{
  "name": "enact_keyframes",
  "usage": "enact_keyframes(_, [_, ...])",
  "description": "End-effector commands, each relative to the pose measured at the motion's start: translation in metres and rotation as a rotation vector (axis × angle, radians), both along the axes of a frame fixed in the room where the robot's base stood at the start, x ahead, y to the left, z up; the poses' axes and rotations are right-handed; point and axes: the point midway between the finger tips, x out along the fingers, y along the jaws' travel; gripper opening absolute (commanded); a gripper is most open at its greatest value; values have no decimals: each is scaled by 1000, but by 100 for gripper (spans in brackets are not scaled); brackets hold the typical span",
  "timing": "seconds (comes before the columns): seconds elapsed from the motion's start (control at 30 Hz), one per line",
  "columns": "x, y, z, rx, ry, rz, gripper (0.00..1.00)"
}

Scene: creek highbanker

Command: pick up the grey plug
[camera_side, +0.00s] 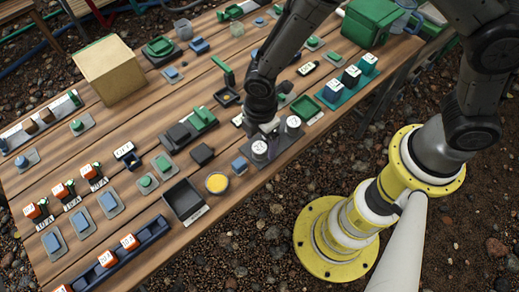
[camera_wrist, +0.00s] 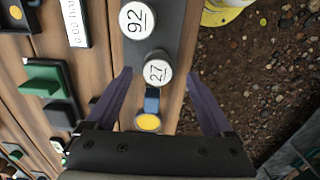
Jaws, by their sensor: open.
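Two round grey-sided pieces with pale numbered tops stand on a dark grey plate (camera_wrist: 180,40). One is marked 27 (camera_wrist: 158,68) and the other 92 (camera_wrist: 137,20). They also show in the side view, the nearer one (camera_side: 260,149) and the farther one (camera_side: 293,122). I cannot tell for certain which piece is the grey plug. My gripper (camera_wrist: 158,74) is open, with its fingers spread to either side of the 27 piece in the wrist view. In the side view my gripper (camera_side: 268,128) hangs close over the plate. Nothing is between the fingers that I can see held.
A small blue block (camera_side: 239,166) and a yellow-filled round dish (camera_side: 217,183) lie beside the plate. A black tray (camera_side: 185,201) is at the near edge. The plank table is crowded.

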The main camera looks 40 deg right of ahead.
Motion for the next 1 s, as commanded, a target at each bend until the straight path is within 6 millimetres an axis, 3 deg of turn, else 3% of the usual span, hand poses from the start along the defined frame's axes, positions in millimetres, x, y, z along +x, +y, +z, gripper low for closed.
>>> enact_keyframes(0.2, [3,0,-29,-1,2,0,86])
enact_keyframes(0.53, [3,1,-34,0,-1,0,84])
enact_keyframes(1.0, [3,1,-34,0,0,0,0])
